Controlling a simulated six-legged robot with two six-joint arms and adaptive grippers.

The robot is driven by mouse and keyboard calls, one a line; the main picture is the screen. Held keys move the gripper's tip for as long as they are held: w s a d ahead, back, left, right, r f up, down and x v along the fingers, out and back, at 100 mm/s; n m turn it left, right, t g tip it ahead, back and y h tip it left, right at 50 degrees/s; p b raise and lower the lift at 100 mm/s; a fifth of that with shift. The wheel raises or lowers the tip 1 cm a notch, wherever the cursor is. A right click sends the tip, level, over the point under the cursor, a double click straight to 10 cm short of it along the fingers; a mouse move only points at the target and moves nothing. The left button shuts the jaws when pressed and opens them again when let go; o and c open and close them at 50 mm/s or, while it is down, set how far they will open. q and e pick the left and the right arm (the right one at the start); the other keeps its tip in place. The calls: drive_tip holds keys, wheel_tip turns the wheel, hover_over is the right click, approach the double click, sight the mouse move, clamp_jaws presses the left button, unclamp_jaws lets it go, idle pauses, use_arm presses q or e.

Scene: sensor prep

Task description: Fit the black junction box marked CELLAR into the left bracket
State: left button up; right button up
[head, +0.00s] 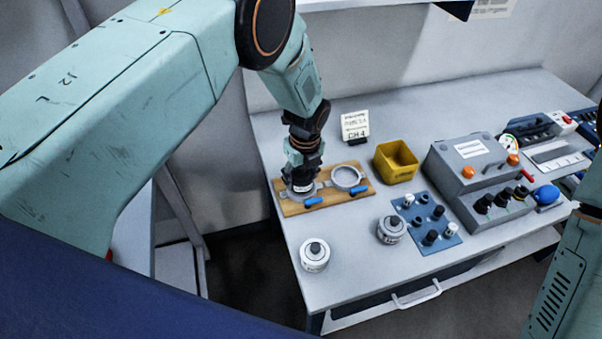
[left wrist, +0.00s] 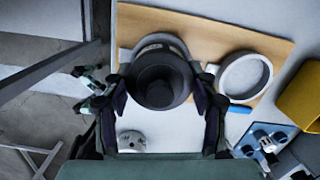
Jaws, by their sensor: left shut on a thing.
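The black junction box (left wrist: 160,82) is a round dark body with a knob on top, between the fingers of my left gripper (left wrist: 160,92) in the left wrist view. In the head view my left gripper (head: 302,176) points down over the left bracket (head: 290,194), a grey ring on a wooden board (head: 328,204), and mostly hides the box. The ring's far rim shows behind the box in the left wrist view. I cannot tell whether the box is fully seated. The right bracket (head: 347,178) is an empty ring. The CELLAR marking is not readable. My right gripper is out of view.
Blue-handled clamps (head: 313,201) lie at the board's front edge. Two white-and-grey round boxes, one left (head: 314,255) and one right (head: 391,229), stand in front. A yellow bin (head: 396,162), blue mat (head: 427,219) with small parts, sign (head: 355,125) and control panel (head: 478,175) stand nearby.

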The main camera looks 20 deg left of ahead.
sight(301, 167)
use_arm(q)
drive_tip(key=shift+f+b, duration=0.5)
drive_tip(key=shift+f, duration=0.3)
idle(1.1)
drive_tip(key=o, duration=1)
drive_tip(key=shift+o, duration=0.2)
drive_tip(key=shift+r+p, duration=3.25)
drive_tip(key=shift+r, duration=0.3)
drive_tip(key=shift+f, duration=0.2)
